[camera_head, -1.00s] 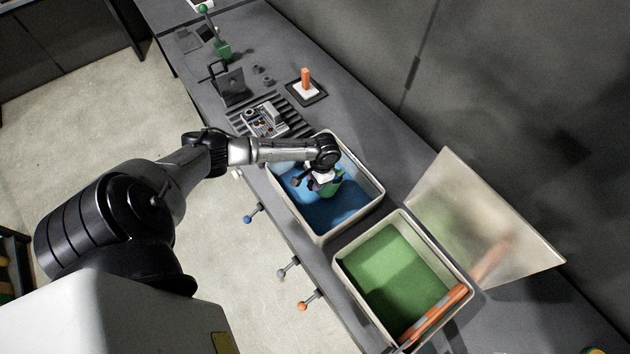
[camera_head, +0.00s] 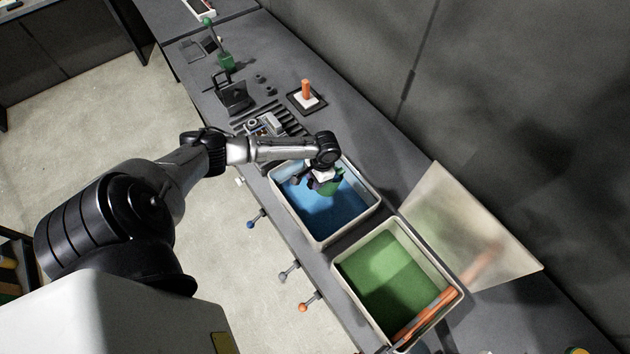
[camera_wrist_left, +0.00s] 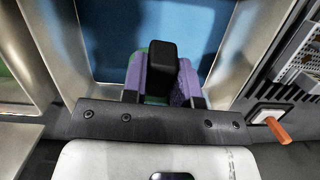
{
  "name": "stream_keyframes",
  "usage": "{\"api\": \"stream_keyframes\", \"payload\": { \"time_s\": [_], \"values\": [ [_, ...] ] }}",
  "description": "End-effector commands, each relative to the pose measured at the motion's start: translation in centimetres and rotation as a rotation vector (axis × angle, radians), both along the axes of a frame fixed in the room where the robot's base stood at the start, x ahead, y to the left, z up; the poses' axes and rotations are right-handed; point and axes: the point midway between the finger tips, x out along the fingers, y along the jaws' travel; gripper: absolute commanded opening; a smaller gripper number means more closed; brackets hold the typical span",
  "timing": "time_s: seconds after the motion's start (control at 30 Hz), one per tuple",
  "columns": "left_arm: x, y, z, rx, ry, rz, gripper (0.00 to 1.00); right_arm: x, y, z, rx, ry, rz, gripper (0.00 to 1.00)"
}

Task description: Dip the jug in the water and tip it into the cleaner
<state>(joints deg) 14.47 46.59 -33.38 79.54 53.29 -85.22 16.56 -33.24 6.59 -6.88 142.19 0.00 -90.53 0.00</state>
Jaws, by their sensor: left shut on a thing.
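My left gripper (camera_head: 318,180) points down over the basin of blue water (camera_head: 328,222) in the head view. It is shut on the green jug (camera_head: 331,186), which shows beneath it inside the basin's outline. In the left wrist view, the purple finger pads (camera_wrist_left: 161,78) close around a black handle (camera_wrist_left: 162,62), with blue behind. The gripper hides much of the jug, so I cannot tell how deep it sits or what it holds. A basin of green liquid (camera_head: 385,270), apparently the cleaner, stands beside the water. My right gripper is not in view.
An orange-and-grey bar (camera_head: 430,313) lies along the green basin's right side. A translucent panel (camera_head: 470,225) slants behind it. A white block with an orange handle (camera_head: 307,95) stands behind the water basin. Small levers (camera_head: 256,219) project from the counter's front.

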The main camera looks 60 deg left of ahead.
Motion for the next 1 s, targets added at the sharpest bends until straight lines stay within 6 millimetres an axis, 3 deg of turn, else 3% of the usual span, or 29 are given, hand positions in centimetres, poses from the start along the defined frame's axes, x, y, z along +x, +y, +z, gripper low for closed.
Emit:
{"api": "stream_keyframes", "payload": {
  "time_s": [0.6, 1.0],
  "values": [
    [0.0, 0.1, 4.3, 0.001, 0.0, -0.001, 0.0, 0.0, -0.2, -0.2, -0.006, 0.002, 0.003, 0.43],
    [0.0, 0.0, 4.7, 0.001, 0.0, 0.0, 0.0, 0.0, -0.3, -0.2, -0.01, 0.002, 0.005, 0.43]
  ]
}}
